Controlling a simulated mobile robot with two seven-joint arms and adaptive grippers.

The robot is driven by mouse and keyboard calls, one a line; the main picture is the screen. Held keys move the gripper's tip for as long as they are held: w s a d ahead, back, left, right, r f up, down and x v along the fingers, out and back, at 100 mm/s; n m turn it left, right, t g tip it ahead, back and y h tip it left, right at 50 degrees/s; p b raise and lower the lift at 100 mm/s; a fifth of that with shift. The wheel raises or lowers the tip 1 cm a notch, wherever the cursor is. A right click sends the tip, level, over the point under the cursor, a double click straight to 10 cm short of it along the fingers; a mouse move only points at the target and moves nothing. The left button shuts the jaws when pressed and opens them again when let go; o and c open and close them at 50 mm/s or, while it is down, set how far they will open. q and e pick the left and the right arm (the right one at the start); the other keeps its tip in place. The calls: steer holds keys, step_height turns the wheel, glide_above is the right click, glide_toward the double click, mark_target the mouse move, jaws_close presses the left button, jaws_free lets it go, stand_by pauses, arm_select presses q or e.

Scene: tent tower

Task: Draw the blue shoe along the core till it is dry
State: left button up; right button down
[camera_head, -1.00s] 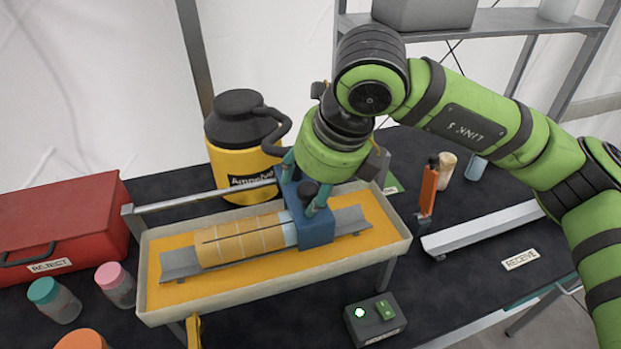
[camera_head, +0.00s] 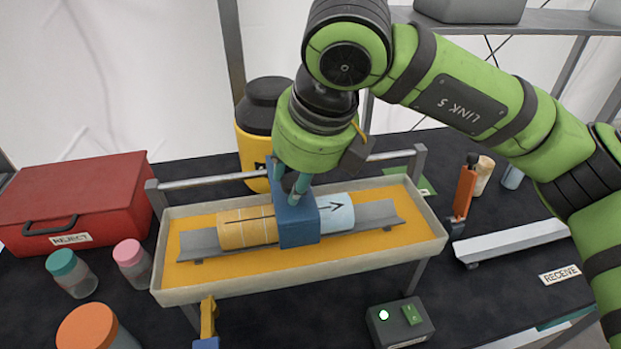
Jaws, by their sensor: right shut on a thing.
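The blue shoe (camera_head: 299,226) straddles the core at about its middle. My right gripper (camera_head: 295,195) is above it, shut on the shoe's upper part. The core lies in a grey cradle (camera_head: 376,218). Left of the shoe the core is orange-yellow with pale grid lines (camera_head: 247,227). Right of the shoe it is pale blue-white with a dark arrow pointing right (camera_head: 335,212). The core under the shoe is hidden. The cradle stands in a raised tray (camera_head: 425,232) with a yellow-orange floor. My left gripper is not in view.
A rail (camera_head: 215,180) runs behind the tray. A yellow jug with a black lid (camera_head: 265,110) stands behind it. A red REJECT case (camera_head: 75,200) and several jars (camera_head: 72,272) are left. A control box (camera_head: 400,322) with a lit lamp stands in front. A grey channel (camera_head: 510,242) lies right.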

steer(key=shift+w+d+r, duration=0.2)
steer(key=shift+w+r, duration=0.05)
steer(key=c, duration=1.2)
jaws_free()
steer(key=shift+d, duration=0.15)
steer(key=o, duration=0.3)
steer(key=shift+f, duration=0.1)
steer(key=shift+a, duration=0.2)
steer(key=v, duration=1.2)
